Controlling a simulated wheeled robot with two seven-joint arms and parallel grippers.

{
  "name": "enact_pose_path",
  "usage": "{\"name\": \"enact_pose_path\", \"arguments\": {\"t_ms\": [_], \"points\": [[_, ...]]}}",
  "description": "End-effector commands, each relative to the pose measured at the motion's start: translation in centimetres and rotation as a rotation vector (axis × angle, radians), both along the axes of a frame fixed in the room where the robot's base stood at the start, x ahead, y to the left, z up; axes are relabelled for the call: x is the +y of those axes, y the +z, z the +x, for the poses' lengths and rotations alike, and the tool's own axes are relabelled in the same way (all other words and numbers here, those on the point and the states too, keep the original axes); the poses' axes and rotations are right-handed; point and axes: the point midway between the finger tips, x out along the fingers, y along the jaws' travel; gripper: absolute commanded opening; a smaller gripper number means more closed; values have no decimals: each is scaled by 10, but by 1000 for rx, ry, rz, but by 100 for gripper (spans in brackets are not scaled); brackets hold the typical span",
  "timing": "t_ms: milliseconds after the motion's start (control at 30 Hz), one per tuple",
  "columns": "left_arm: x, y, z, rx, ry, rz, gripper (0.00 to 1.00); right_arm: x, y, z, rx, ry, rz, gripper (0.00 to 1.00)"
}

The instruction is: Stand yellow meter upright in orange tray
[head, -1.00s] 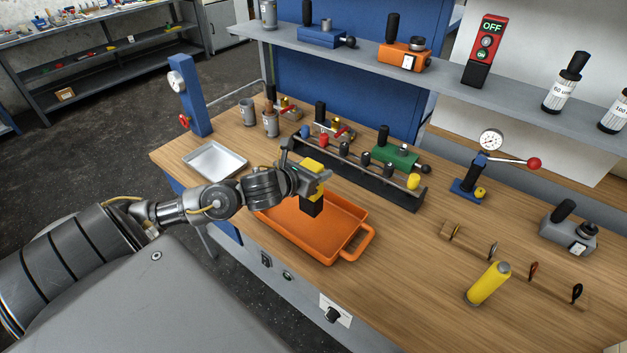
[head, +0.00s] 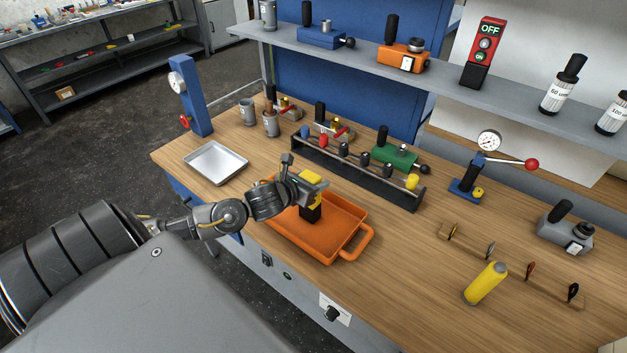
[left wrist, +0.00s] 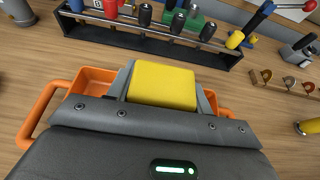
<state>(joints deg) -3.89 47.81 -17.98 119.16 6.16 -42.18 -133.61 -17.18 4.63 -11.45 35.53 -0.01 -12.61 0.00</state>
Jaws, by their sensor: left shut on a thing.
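The yellow meter (head: 310,212), yellow above with a black lower part, is in my left gripper (head: 312,188). It stands about upright over the left part of the orange tray (head: 325,246), inside the rim as seen from the head. I cannot tell whether its black end touches the tray floor. In the left wrist view the meter's yellow top (left wrist: 162,86) shows between the grey fingers, which are shut on it. The tray's handle and rim (left wrist: 42,115) show behind the gripper there; the meter's lower part is hidden. My right gripper is not in view.
A black rack (head: 355,175) with several coloured knobs stands just behind the tray. A silver tray (head: 216,163) lies to the left. A yellow cylinder (head: 485,284) and a wooden hook strip (head: 510,266) are to the right. The tray's right part is empty.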

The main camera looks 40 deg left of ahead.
Motion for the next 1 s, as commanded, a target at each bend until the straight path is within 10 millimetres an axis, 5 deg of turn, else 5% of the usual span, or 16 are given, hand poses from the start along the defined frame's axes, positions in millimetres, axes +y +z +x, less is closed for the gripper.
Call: {"name": "enact_pose_path", "arguments": {"t_ms": [33, 67, 200, 567, 1000], "points": [[0, -2, 0, -2, 0, 0, 0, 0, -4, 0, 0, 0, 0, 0], [0, -2, 0, 0, 0, 0, 53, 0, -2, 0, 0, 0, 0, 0], [0, -2, 0, 0, 0, 0, 72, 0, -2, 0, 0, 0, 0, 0], [0, 3, 0, 0, 0, 0, 72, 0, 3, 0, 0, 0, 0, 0], [-2, 29, -78, 3, -3, 1, 72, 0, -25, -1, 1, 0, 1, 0]]}}
